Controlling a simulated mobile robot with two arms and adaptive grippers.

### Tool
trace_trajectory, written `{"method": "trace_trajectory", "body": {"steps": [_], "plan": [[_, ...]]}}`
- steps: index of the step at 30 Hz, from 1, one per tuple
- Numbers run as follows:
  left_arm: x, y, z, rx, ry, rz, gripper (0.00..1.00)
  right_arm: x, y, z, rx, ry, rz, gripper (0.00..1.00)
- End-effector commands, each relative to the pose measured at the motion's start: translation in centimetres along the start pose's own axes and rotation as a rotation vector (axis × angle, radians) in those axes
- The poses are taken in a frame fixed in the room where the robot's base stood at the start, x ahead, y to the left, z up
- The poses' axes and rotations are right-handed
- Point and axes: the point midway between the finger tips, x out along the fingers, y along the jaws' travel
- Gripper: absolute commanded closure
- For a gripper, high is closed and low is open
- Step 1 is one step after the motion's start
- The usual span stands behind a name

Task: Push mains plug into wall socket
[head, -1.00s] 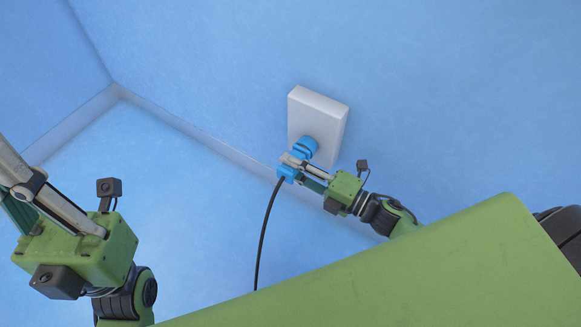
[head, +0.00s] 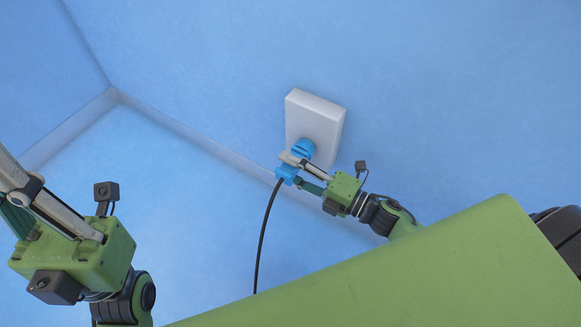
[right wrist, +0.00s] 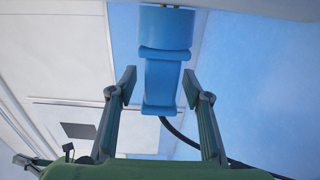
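The blue mains plug (head: 303,149) is at the white wall socket (head: 315,115) in the head view, its black cable (head: 265,225) hanging down. In the right wrist view, the plug (right wrist: 165,55) points up at the pale socket face (right wrist: 255,8), with a little brass of its pins showing in a narrow gap. My right gripper (head: 289,170) is around the plug's narrower rear part. In the right wrist view its fingertips (right wrist: 159,83) stand apart, with a gap on each side of the plug. My left gripper's fingers (head: 50,205) run out of the head view at the left, tips hidden.
The blue wall around the socket is bare. A pale skirting strip (head: 190,130) runs along the foot of the wall above a clear blue floor (head: 190,220). The cable passes behind my right finger in the right wrist view.

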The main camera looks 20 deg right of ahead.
Motion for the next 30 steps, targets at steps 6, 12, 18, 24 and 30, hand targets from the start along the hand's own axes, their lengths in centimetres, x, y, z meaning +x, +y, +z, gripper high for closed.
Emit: {"method": "trace_trajectory", "body": {"steps": [6,12,18,24,30], "plan": [[0.1,0.0,0.0,0.001,0.003,0.000,1.00,0.0,-0.1,0.0,0.001,0.000,-0.002,0.55],[0.1,0.0,0.0,0.001,0.002,-0.001,1.00,-1.5,-0.2,-0.1,0.002,-0.001,-0.005,0.55],[0.0,0.0,0.0,0.000,0.001,-0.001,1.00,-5.3,-0.3,-0.1,0.003,-0.001,-0.006,0.55],[0.0,0.0,0.0,0.000,0.000,-0.001,1.00,-9.1,-0.1,0.0,0.001,-0.001,-0.004,0.55],[0.0,0.0,0.0,0.000,0.000,0.000,1.00,-11.5,-0.1,0.0,0.001,0.000,-0.002,0.55]]}}
